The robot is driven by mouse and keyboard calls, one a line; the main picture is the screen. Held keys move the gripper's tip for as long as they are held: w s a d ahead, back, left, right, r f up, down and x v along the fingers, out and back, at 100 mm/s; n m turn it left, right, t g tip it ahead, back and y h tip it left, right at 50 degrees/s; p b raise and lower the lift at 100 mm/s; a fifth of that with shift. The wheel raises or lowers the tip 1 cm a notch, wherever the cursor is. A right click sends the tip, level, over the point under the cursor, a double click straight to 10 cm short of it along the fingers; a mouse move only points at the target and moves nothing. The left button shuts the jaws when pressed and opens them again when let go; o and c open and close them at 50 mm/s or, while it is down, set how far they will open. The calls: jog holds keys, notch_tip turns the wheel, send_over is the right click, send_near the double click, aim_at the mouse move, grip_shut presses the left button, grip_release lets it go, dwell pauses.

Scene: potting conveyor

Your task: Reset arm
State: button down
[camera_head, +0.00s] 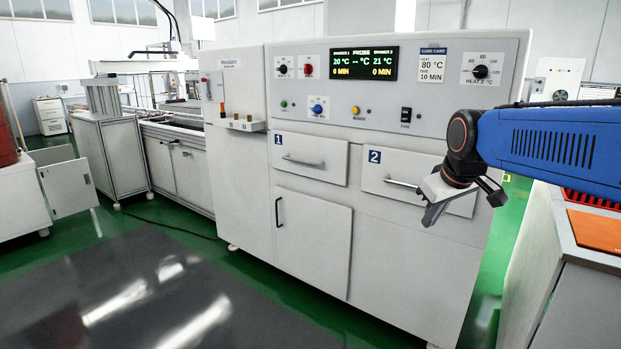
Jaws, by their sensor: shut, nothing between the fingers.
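My blue arm (555,145) reaches in from the right edge of the head view. My gripper (431,214) hangs at its end, tilted down to the left, in front of the drawer marked 2 (411,181) on the white machine. It is shut and holds nothing. It hides part of that drawer's right side; whether it touches the drawer front cannot be told.
The white machine (310,240) has a drawer marked 1 (309,157), a lower door and a panel of knobs and buttons; all drawers look closed. A counter with an orange mat (596,231) stands at right.

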jog(key=s+f+m, duration=0.1)
jog(key=s+f, duration=0.4)
jog(key=s, duration=0.3)
jog(key=s+f+m, duration=0.1)
jog(key=s+f, duration=0.4)
jog(key=s, duration=0.4)
jog(key=s+d+f+m+g, duration=0.1)
jog(key=s+f+m, duration=0.1)
jog(key=s+f, duration=0.3)
jog(key=s, duration=0.3)
jog(key=shift+s, duration=0.25)
jog(key=shift+a+r, duration=0.1)
